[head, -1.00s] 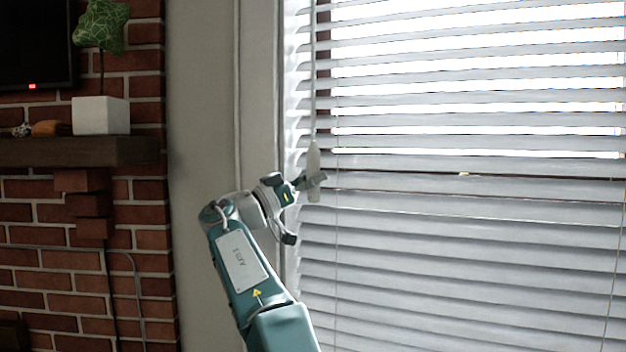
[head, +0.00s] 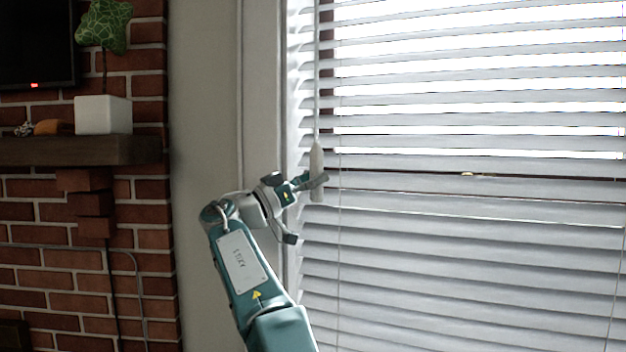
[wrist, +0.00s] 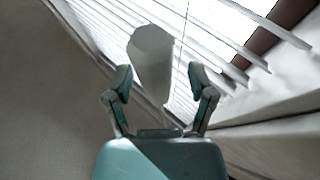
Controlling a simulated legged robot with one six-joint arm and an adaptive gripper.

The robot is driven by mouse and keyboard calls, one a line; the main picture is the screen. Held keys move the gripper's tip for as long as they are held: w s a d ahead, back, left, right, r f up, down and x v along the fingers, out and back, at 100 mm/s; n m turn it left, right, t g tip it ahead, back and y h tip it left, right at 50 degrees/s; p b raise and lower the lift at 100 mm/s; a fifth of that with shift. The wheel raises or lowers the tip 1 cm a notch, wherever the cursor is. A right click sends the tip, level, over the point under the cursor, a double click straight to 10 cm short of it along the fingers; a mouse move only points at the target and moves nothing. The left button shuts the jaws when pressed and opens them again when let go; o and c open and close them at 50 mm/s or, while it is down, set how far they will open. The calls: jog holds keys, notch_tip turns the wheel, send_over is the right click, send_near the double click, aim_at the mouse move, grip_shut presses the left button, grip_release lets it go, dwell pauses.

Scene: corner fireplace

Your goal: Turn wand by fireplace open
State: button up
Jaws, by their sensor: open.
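The wand (head: 317,160) hangs down in front of the blinds near their left edge, a thin rod with a thicker pale handle at its lower end. My gripper (head: 318,181) is at the lower part of that handle in the head view. In the wrist view the pale, faceted handle (wrist: 152,62) stands between the two spread fingers of my gripper (wrist: 159,82). The fingers are open, with a visible gap on the right side. Whether the left finger touches the handle I cannot tell.
White horizontal blinds (head: 470,240) cover the window, with light through the upper slats. A thin cord (head: 339,250) hangs just right of the wand. The window frame and wall (head: 205,100) lie left. Farther left are a brick fireplace, a dark mantel (head: 80,150) and a potted plant (head: 103,114).

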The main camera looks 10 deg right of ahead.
jog(key=v, duration=1.2)
jog(key=shift+w, duration=0.1)
